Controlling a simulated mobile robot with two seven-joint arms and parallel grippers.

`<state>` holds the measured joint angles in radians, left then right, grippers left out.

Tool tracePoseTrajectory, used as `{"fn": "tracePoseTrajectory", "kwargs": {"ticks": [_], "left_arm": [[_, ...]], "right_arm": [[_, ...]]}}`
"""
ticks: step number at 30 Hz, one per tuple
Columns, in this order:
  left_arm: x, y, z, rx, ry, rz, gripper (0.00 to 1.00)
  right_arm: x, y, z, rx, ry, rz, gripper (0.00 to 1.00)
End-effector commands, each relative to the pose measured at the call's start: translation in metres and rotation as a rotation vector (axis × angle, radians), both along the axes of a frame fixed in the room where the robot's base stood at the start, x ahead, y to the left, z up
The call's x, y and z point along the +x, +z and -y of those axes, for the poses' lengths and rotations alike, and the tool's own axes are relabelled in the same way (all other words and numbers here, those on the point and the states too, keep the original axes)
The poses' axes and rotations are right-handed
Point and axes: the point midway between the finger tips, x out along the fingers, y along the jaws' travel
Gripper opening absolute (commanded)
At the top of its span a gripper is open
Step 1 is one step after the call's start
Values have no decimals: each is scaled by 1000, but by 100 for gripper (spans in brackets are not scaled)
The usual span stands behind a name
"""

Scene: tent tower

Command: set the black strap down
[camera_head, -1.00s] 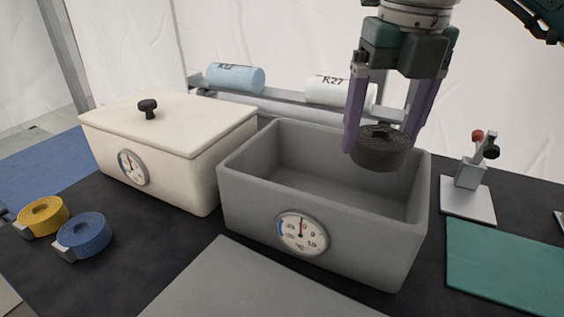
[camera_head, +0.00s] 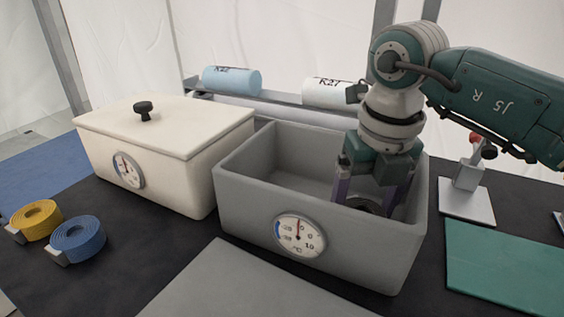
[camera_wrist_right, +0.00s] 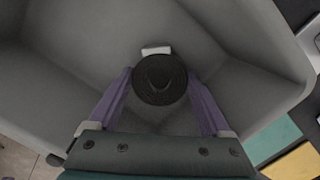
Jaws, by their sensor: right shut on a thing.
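The black strap (camera_head: 362,204) is a round coil. It is inside the open grey box (camera_head: 243,205), at the right part, partly hidden by the box's front wall. My right gripper (camera_head: 368,200) reaches down into the box from above, its purple fingers shut on the strap. In the right wrist view the strap (camera_wrist_right: 160,80) sits between the two fingertips, with its pale buckle (camera_wrist_right: 156,50) at the far edge. I cannot tell whether the strap touches the box floor. My left gripper is not in view.
A lidded cream box (camera_head: 165,160) stands left of the grey box. Yellow (camera_head: 37,219) and blue (camera_head: 78,238) coiled straps lie at the left. A small metal stand (camera_head: 467,190) and a green mat (camera_head: 505,265) are at the right. Rolls (camera_head: 232,80) lie behind.

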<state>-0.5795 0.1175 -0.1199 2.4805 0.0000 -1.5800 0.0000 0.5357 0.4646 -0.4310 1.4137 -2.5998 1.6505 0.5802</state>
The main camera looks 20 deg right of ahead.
Motion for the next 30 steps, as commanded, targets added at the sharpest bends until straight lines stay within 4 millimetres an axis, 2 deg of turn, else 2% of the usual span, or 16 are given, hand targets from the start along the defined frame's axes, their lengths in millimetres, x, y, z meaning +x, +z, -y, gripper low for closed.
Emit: {"fn": "tracePoseTrajectory", "kwargs": {"ticks": [3,4,8,15,19,30], "left_arm": [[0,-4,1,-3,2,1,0],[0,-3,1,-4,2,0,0],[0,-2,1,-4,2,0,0],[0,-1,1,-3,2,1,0],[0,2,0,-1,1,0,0],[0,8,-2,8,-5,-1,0]], "right_arm": [[0,-4,0,0,0,1,23],[0,-3,0,0,0,0,85],[0,-3,0,0,0,0,99],[0,-2,0,0,0,0,100],[0,9,0,0,1,4,100],[-8,87,-2,-1,1,7,100]]}}
